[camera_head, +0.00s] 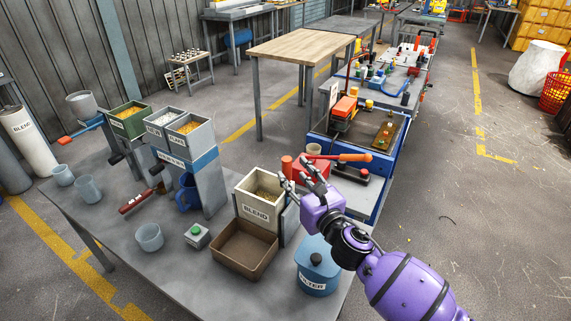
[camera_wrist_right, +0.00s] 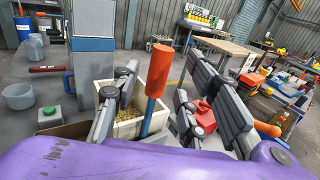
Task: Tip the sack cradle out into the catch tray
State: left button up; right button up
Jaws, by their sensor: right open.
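The sack cradle is a cream box labelled BLEND (camera_head: 259,209), upright and holding yellow grain, and it also shows in the wrist view (camera_wrist_right: 128,128). An upright lever with an orange grip (camera_wrist_right: 158,70) rises beside it; its orange top (camera_head: 287,165) shows in the head view. The brown catch tray (camera_head: 240,265) sits in front of the cradle and looks empty. My right gripper (camera_head: 294,178) is open just right of the cradle. In the wrist view its fingers (camera_wrist_right: 160,85) stand on either side of the lever, apparently not closed on it. My left gripper is out of view.
A blue FILTER canister (camera_head: 317,268) stands right of the tray, close under my right arm. A green-button box (camera_head: 197,235) and a clear cup (camera_head: 149,237) are left. A hopper stand (camera_head: 209,185) rises behind. A red container (camera_head: 313,167) is beyond the gripper.

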aim_at(289, 170)
jog(key=x, duration=0.5)
jog(key=shift+c, duration=0.2)
grip_shut()
